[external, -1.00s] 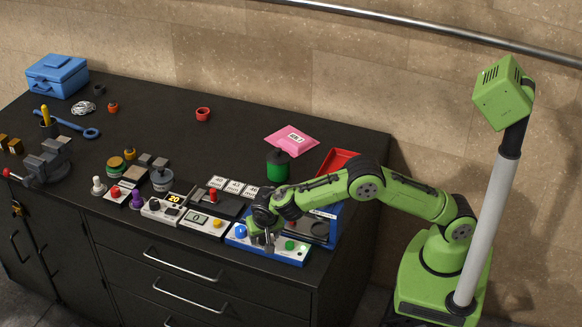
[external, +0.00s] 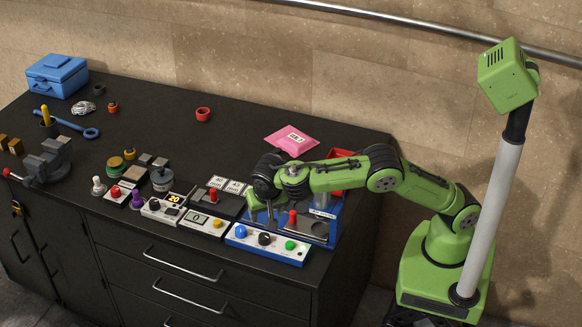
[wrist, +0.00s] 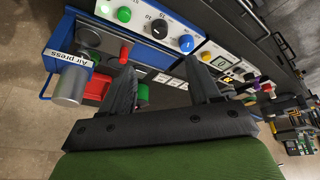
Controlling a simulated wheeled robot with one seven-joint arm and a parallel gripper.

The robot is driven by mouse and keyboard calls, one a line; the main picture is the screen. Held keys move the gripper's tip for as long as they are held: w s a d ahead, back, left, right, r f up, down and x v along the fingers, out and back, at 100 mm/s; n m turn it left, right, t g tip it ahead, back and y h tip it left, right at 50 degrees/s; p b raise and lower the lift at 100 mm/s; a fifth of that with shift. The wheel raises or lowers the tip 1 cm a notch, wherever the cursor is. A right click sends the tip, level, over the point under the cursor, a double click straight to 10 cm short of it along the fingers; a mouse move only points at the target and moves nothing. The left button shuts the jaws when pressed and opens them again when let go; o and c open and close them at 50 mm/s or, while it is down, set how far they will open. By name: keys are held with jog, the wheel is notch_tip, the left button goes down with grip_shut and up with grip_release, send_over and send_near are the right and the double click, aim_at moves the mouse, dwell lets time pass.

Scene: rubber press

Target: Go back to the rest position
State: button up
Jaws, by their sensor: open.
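My gripper (external: 262,212) hangs above the back edge of the blue control panel, beside the press. In the wrist view its two dark fingers (wrist: 165,88) are apart, with nothing held between them. My green arm reaches in from the right and bends above the bench. The blue air press (external: 322,228) stands just right of the gripper, with a red handle (external: 292,218) upright on it. The panel (external: 268,245) in front carries a blue button, a black dial and a green button. The wrist view shows the panel (wrist: 150,22) and the press label.
The black bench (external: 180,120) is open at its back middle. Meters, weights and small parts line the front left. A blue toolbox (external: 57,76) stands far left.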

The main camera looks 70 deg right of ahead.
jog(key=shift+f, duration=0.1)
jog(key=s+d+r+n+y, duration=0.1)
jog(key=s+d+r+n, duration=0.1)
jog(key=s+d+r, duration=0.5)
jog(key=s+d+r+n+y, duration=0.2)
jog(key=s+d+r, duration=0.25)
jog(key=d, duration=0.55)
jog(key=s+d+f+n+t, duration=0.1)
jog(key=s+f+n, duration=0.1)
jog(key=s, duration=0.7)
jog(key=s+f+n+t, duration=0.2)
jog(key=s+n, duration=0.1)
jog(key=s, duration=0.7)
jog(key=shift+d+n+y, duration=0.3)
jog(key=shift+d+y, duration=0.1)
